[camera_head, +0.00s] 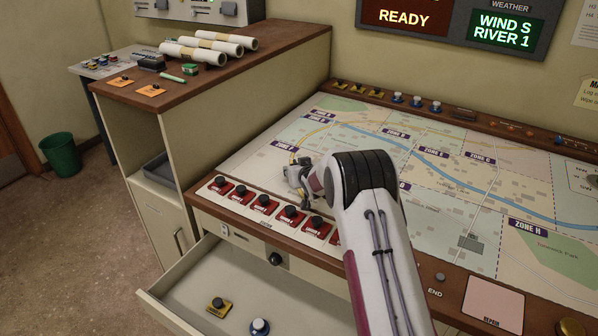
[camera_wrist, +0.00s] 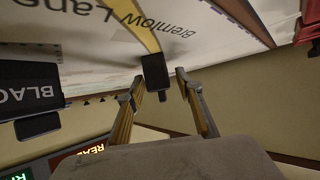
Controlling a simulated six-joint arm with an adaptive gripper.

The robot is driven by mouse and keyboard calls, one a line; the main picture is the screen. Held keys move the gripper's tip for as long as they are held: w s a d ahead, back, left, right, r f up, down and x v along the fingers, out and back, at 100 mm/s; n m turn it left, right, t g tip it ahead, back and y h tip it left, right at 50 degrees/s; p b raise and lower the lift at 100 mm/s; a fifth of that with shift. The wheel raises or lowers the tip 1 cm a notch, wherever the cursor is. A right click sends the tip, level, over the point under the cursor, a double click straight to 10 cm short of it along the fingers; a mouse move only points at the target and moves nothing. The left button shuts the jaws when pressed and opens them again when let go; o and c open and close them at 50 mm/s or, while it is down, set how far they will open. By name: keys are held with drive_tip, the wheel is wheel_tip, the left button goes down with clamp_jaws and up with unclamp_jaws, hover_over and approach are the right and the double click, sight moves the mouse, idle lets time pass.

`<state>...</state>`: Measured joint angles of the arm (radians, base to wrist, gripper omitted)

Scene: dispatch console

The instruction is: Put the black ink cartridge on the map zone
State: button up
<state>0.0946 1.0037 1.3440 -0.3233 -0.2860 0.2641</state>
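My gripper (camera_head: 299,178) is low over the left part of the map (camera_head: 265,155), behind the row of red switches. In the wrist view its two fingertips (camera_wrist: 158,86) stand apart on either side of a small black block (camera_wrist: 155,70) with a nub. The block is at or just above the map; whether the fingers press on it is unclear. A larger black box (camera_wrist: 28,88), its lettering starting "BLAC", stands at the left of the wrist view. The frames do not settle which is the ink cartridge. Neither shows clearly in the head view, where my arm covers part of the map.
Red switches (camera_head: 265,205) line the console's front edge. Below them an open drawer (camera_head: 195,275) holds a yellow-based and a blue-based button. Paper rolls (camera_head: 208,52) and small boxes lie on the cabinet at left. The map's right side is mostly clear.

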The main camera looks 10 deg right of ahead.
drive_tip(key=shift+r, duration=0.1)
drive_tip(key=shift+v, duration=5.95)
drive_tip(key=shift+s, duration=0.15)
drive_tip(key=s+a+r+g+h, duration=0.1)
drive_tip(key=s+r+g, duration=0.1)
drive_tip(key=s+r, duration=0.75)
drive_tip(key=s+a+r+g, duration=0.1)
drive_tip(key=s+r, duration=0.6)
drive_tip(key=s, duration=0.6)
drive_tip(key=s+a+g, duration=0.1)
drive_tip(key=s+a, duration=0.1)
drive_tip(key=s, duration=1.2)
drive_tip(key=s+a+f+g+y, duration=0.1)
drive_tip(key=s+g, duration=0.1)
drive_tip(key=s, duration=1.3)
drive_tip(key=shift+s+a+g, duration=0.25)
drive_tip(key=shift+a+g, duration=0.05)
drive_tip(key=shift+a, duration=0.05)
